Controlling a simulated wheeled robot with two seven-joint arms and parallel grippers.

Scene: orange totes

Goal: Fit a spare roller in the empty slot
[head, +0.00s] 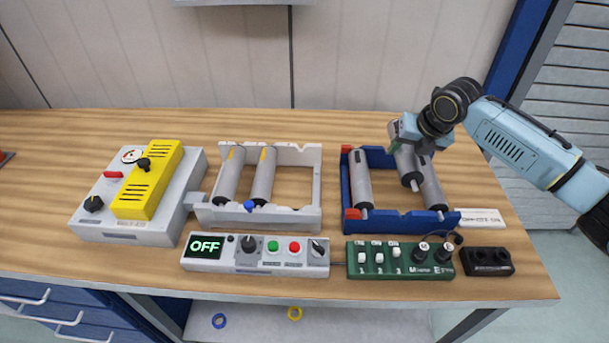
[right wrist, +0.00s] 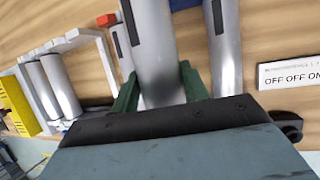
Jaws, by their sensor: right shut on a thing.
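The white frame (head: 312,158) holds two grey rollers, a left one (head: 230,175) and a middle one (head: 264,175). Its right slot (head: 294,185) is empty. The blue rack (head: 390,224) holds one roller (head: 361,180) at its left and one (head: 432,187) at its right. My right gripper (head: 407,143) is shut on a spare roller (head: 408,168), whose near end hangs above the rack, short of its front rail. In the right wrist view the held roller (right wrist: 156,55) lies between the green fingers. My left gripper is not in view.
A grey box with a yellow cover (head: 148,180) joins the frame's left side. A control panel reading OFF (head: 257,254) and a green switch box (head: 400,260) stand in front. A black block (head: 487,262) and a white label (head: 480,218) are at right. The bench behind is clear.

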